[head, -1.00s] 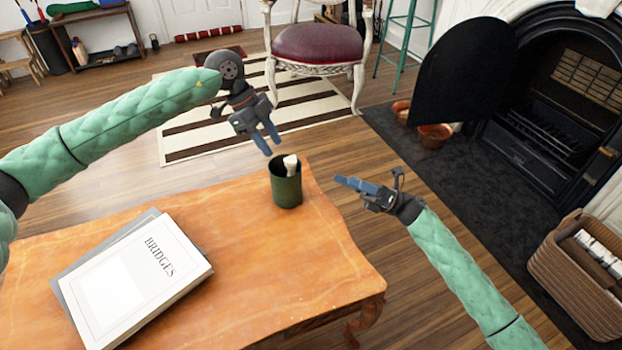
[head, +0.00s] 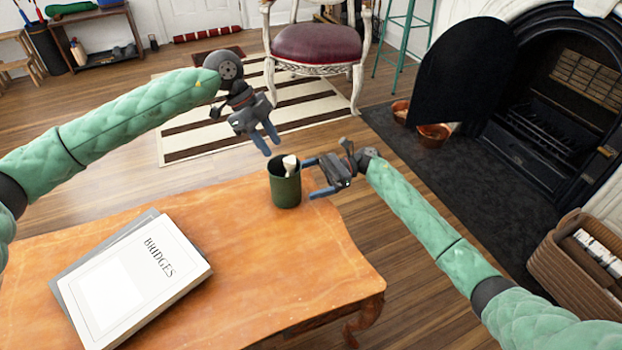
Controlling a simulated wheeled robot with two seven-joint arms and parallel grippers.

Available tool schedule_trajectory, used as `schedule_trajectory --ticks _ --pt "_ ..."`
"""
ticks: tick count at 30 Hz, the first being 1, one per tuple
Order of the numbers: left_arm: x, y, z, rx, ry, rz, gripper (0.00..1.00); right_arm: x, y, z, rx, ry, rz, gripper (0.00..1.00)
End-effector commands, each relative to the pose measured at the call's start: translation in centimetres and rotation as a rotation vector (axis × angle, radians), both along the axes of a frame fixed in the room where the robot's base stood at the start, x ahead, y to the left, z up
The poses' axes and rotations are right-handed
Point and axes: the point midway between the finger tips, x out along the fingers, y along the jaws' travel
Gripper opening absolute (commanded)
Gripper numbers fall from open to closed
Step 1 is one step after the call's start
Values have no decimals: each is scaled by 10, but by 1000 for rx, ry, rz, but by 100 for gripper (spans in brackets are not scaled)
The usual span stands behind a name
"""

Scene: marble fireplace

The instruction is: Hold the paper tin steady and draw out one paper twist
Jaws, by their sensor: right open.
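The dark green paper tin (head: 286,190) stands upright near the far right corner of the orange wooden table. A white paper twist (head: 290,164) sticks up out of its mouth; the rest of the inside is dark. My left gripper (head: 270,143) is above and slightly left of the tin, fingers pointing down and apart, holding nothing. My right gripper (head: 309,179) is just right of the tin, its blue fingers spread and pointing left towards the tin's side. I see nothing between them. I cannot tell whether a fingertip touches the tin.
A white book marked BRIDGES (head: 135,280) lies on a grey one on the left of the table (head: 270,260). The table's middle is clear. A chair (head: 317,45) stands on the striped rug behind. The fireplace (head: 550,100) and a wicker basket (head: 575,285) are at right.

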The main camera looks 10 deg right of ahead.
Motion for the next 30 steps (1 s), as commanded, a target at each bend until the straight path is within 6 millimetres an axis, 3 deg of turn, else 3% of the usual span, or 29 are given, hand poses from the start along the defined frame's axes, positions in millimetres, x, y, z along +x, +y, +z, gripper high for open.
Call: schedule_trajectory --ticks 8,19,30 --pt "0 0 0 0 0 0 36 -7 19 0 -1 -1 5 100" --pt "0 0 0 0 0 0 36 -21 66 1 1 -1 3 100" --pt "0 0 0 0 0 0 36 -24 74 0 -1 0 2 100"
